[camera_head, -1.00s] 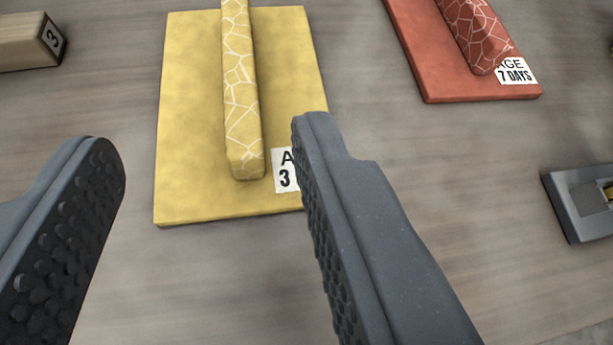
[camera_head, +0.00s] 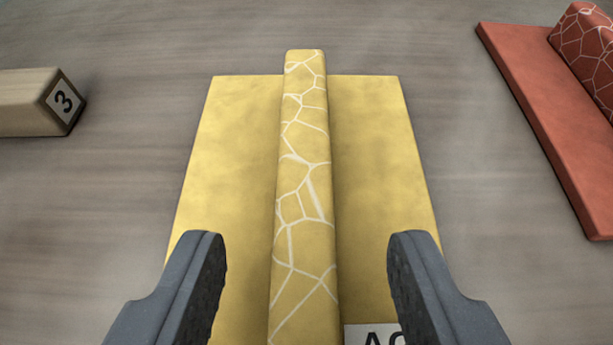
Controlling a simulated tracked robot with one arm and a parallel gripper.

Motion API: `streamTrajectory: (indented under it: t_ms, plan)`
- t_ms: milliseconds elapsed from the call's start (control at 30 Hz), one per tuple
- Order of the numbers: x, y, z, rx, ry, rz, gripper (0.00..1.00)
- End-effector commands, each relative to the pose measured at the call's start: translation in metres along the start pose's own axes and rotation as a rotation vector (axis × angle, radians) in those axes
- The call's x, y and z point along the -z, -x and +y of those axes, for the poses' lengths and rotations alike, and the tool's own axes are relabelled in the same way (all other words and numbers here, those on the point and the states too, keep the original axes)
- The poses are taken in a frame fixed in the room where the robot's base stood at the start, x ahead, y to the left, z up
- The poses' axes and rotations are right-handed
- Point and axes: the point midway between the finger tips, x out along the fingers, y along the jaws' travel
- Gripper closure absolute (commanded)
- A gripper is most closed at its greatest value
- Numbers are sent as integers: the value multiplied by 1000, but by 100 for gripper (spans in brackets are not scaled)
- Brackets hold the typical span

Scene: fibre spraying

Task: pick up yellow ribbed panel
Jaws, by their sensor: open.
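The yellow ribbed panel (camera_head: 375,160) lies flat on the table in the middle of the view. Its raised rib (camera_head: 303,190), marked with white crack-like lines, runs along its middle, away from me. A white label (camera_head: 375,335) with black letters shows partly at the bottom edge. My gripper (camera_head: 307,245) is open above the panel, one finger on each side of the rib, with a gap on both sides. I cannot tell how high the fingertips are over the panel. The panel's near end is out of view.
A red ribbed panel (camera_head: 545,125) lies on the table (camera_head: 445,90) at the right, partly out of view. A pale block (camera_head: 35,103) with a "3" on its end lies at the left. The table beyond the yellow panel is clear.

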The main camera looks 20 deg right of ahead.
Motion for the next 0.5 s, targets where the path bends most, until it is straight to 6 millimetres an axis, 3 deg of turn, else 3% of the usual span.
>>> streamTrajectory:
  t_ms: [167,500]
  plan:
    - [0,-10,0,0,0,3,55]
    - [-2,-48,1,-1,-1,0,55]
